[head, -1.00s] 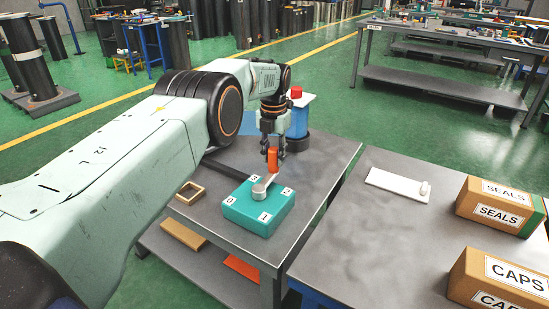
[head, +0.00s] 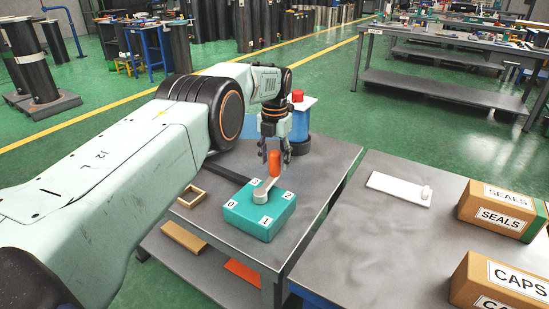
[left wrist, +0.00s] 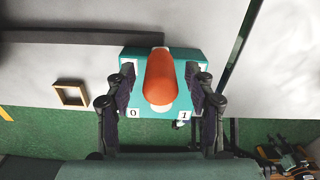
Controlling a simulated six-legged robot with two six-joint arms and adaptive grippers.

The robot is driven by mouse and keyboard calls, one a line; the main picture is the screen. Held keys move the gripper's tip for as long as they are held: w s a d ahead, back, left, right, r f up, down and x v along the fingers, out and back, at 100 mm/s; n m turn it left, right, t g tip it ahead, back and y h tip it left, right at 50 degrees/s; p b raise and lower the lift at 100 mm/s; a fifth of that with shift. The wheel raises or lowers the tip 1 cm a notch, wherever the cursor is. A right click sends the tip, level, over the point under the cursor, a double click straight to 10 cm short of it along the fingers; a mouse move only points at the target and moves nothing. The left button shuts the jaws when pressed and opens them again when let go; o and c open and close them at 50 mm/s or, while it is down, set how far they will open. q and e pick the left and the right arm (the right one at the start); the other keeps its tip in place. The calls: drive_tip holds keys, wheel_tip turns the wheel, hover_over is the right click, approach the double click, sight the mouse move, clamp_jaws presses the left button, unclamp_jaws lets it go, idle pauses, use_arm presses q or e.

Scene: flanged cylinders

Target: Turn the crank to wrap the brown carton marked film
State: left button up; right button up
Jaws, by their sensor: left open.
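The crank has an orange handle (head: 274,163) on a pale arm and grey hub (head: 260,197). It stands on a teal box (head: 242,213) with corner labels 0 to 3, and the handle points toward the far side, between labels 3 and 2. My left gripper (head: 275,157) is open, with a finger on each side of the handle's upper part. In the left wrist view the handle (left wrist: 160,78) lies between the spread fingers, with visible gaps on both sides. A carton marked film does not show. My right gripper is out of view.
The teal box is on a grey table (head: 310,205). A blue cylinder with a red knob (head: 297,96) stands behind my gripper. A small wooden frame (head: 191,196) lies left. Cartons marked SEALS (head: 497,212) and CAPS (head: 503,281) stand on the right table beside a white plate (head: 398,189).

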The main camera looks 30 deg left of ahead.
use_arm(q)
drive_tip(key=shift+r, duration=0.15)
wheel_tip(320, 180, up, 12)
idle(0.5)
drive_tip(key=shift+c, duration=0.2)
